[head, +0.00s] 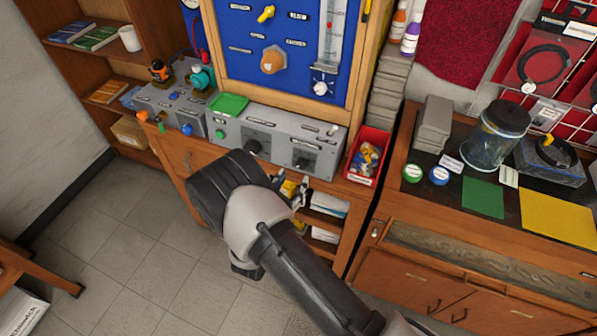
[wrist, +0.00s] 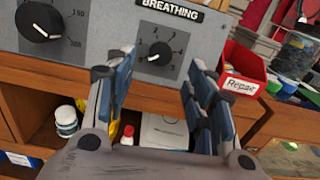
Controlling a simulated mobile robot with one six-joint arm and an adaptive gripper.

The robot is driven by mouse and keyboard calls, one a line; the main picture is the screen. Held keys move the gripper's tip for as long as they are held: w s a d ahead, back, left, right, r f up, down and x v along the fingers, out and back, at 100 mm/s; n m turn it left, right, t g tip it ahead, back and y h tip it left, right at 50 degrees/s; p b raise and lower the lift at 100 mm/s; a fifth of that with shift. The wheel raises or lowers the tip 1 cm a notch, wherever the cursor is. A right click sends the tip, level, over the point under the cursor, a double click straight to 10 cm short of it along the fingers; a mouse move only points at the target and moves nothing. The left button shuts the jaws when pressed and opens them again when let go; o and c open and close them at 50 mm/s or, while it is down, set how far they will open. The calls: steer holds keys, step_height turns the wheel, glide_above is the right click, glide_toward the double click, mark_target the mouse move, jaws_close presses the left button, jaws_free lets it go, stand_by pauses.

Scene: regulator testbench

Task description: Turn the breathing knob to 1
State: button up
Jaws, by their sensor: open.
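The breathing knob (wrist: 158,52) is a small black knob on the grey panel, under the BREATHING label (wrist: 170,9) and ringed by small numbers. Its light mark seems to point to the lower left, but the exact number is too small to read. In the head view the knob (head: 302,163) is at the right part of the grey panel (head: 270,135). My gripper (wrist: 163,72) is open and empty, its blue-padded fingers to either side of the knob in the wrist view, apart from it. In the head view my gripper (head: 300,191) is in front of and below the panel.
A larger black knob (wrist: 40,20) with 150 and 200 marks is to the left on the same panel. A red Repair bin (wrist: 242,70) stands to the right. Open shelves with bottles (wrist: 66,121) lie below. The floor (head: 140,250) at the left is clear.

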mark_target(300, 167)
steer(key=x, duration=0.5)
steer(key=shift+w+b, duration=0.15)
steer(key=shift+b, duration=0.2)
steer(key=shift+c, duration=0.5)
steer(key=c, duration=1)
